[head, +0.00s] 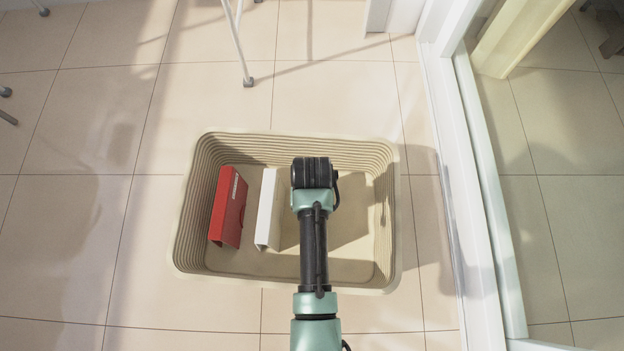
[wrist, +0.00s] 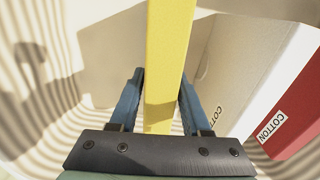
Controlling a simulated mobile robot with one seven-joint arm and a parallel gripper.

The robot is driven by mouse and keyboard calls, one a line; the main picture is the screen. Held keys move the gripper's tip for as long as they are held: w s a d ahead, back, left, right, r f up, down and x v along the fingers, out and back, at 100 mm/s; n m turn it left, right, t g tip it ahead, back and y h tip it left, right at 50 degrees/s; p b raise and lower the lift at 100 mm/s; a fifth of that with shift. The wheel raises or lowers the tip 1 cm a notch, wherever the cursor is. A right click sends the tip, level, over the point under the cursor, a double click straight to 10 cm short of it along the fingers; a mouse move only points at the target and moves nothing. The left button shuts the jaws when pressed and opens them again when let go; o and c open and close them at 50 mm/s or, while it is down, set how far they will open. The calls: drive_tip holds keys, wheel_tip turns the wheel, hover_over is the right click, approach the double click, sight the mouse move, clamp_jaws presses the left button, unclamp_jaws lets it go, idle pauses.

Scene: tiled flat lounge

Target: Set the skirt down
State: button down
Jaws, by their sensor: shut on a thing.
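In the wrist view, my gripper (wrist: 160,76) has its two blue fingers shut on a flat, upright yellow piece, the skirt (wrist: 170,35). The skirt runs from between the fingers up past the top edge of the picture. In the head view my arm reaches over the ribbed beige basket (head: 190,235); the fingers and the skirt are hidden under my wrist. The wrist view shows the gripper down among the basket's walls. I cannot tell whether the skirt touches the basket floor.
A red folded piece (head: 228,207) and a white one (head: 267,208) stand on edge in the left half of the basket. Bare basket floor (head: 345,225) shows at the right. A glass door frame (head: 470,190) stands right of the basket; thin furniture legs (head: 240,45) are behind.

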drive_tip(key=shift+f, duration=0.1)
drive_tip(key=shift+c, duration=1.8)
unclamp_jaws()
wheel_tip(320, 180, up, 12)
drive_tip(key=p, duration=0.8)
drive_tip(key=shift+p, duration=0.35)
